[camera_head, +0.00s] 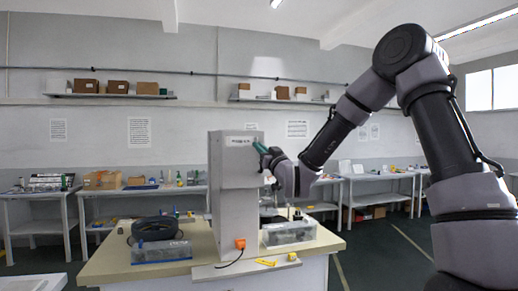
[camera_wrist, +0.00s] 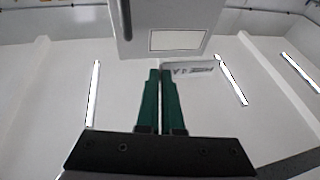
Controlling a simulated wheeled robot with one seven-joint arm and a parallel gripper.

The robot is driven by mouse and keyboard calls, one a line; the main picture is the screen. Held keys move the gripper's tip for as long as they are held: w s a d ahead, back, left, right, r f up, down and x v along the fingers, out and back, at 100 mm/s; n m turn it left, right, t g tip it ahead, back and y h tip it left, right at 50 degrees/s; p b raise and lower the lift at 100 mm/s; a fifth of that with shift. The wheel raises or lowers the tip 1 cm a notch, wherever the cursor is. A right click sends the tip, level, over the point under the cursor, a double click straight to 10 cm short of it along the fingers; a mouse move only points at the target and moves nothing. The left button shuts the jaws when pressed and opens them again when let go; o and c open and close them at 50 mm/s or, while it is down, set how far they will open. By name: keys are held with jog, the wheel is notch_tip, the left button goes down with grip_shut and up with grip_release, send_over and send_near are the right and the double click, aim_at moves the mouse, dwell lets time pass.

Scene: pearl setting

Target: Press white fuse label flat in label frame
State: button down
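The white fuse label (camera_wrist: 192,69), a thin strip with dark print, sticks out to the right from my fingertips in the wrist view. My gripper (camera_wrist: 162,74) has green fingers, nearly together and shut on the label's end. Ahead of it is the grey cabinet (camera_wrist: 130,42) with a pale, blank, dark-edged rectangle, which looks like the label frame (camera_wrist: 177,40). The label appears just short of this rectangle, apart from it. In the head view, my gripper (camera_head: 261,148) is at the upper right of the tall cabinet (camera_head: 228,190), beside the printed white label (camera_head: 241,141).
The cabinet stands on a beige-topped table (camera_head: 110,268). A black cable coil (camera_head: 155,227) lies on a clear bin (camera_head: 161,250) at left; another clear bin (camera_head: 288,232) is at right. Space around the cabinet's top is clear.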

jog(key=shift+w+a, duration=0.25)
jog(key=shift+w, duration=0.65)
jog(key=shift+w+a, duration=0.25)
jog(key=shift+w, duration=0.65)
jog(key=shift+w, duration=0.15)
jog(key=shift+w+a, duration=0.2)
jog(key=shift+w, duration=0.35)
jog(key=shift+w+a, duration=0.15)
jog(key=shift+w, duration=0.35)
jog(key=shift+w, duration=0.3)
jog(key=shift+s+a+h, duration=0.1)
jog(key=shift+s+h, duration=0.25)
jog(key=shift+h, duration=0.05)
jog(key=shift+f, duration=0.1)
jog(key=shift+w, duration=0.35)
dwell(0.6)
dwell(0.4)
